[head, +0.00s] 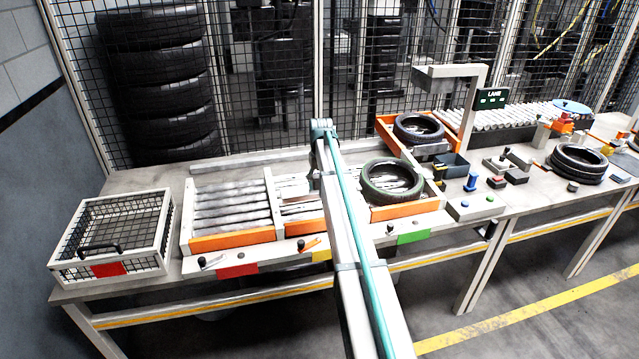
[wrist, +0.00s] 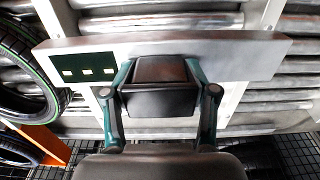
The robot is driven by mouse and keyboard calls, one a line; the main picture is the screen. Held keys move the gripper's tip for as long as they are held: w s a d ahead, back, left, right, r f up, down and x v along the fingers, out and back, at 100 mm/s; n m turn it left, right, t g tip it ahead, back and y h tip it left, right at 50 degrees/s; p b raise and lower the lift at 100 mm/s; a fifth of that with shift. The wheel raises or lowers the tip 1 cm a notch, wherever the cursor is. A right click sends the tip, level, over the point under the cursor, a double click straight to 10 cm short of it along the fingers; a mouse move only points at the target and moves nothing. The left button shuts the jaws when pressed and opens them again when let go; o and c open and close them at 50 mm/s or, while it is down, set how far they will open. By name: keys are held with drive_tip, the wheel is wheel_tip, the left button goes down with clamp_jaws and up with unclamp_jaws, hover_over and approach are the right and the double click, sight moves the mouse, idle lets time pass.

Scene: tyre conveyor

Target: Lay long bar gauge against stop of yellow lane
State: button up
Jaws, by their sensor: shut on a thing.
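In the wrist view my gripper (wrist: 160,88) is shut on the dark block handle of the long bar gauge (wrist: 235,55). The gauge is a long grey bar with a dark green plate and three pale marks on its left part. It lies crosswise over the rollers and pale lane dividers; whether it touches them cannot be told. In the head view my arm hides most of the gripper and gauge. The yellow lane is the middle lane, with a yellow label (head: 321,255) and an orange end piece (head: 303,235) at its front, partly behind my arm.
A green-lined tyre (head: 391,181) lies in the green-labelled lane to the right, close to the gauge's left end in the wrist view. A wire basket (head: 163,243) stands at the left. Another tyre (head: 418,128) and a gantry post (head: 470,110) stand behind.

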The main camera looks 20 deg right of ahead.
drive_tip(key=shift+f+b, duration=0.3)
drive_tip(key=shift+f, duration=0.3)
drive_tip(key=b, duration=0.3)
hover_over(319, 213)
drive_tip(key=shift+s+f, duration=0.1)
drive_tip(key=shift+f, duration=3.6)
drive_tip(key=o, duration=1.4)
drive_tip(key=r, duration=0.8)
drive_tip(key=s+r, duration=0.1)
drive_tip(key=r, duration=0.3)
drive_tip(key=shift+s+a, duration=0.1)
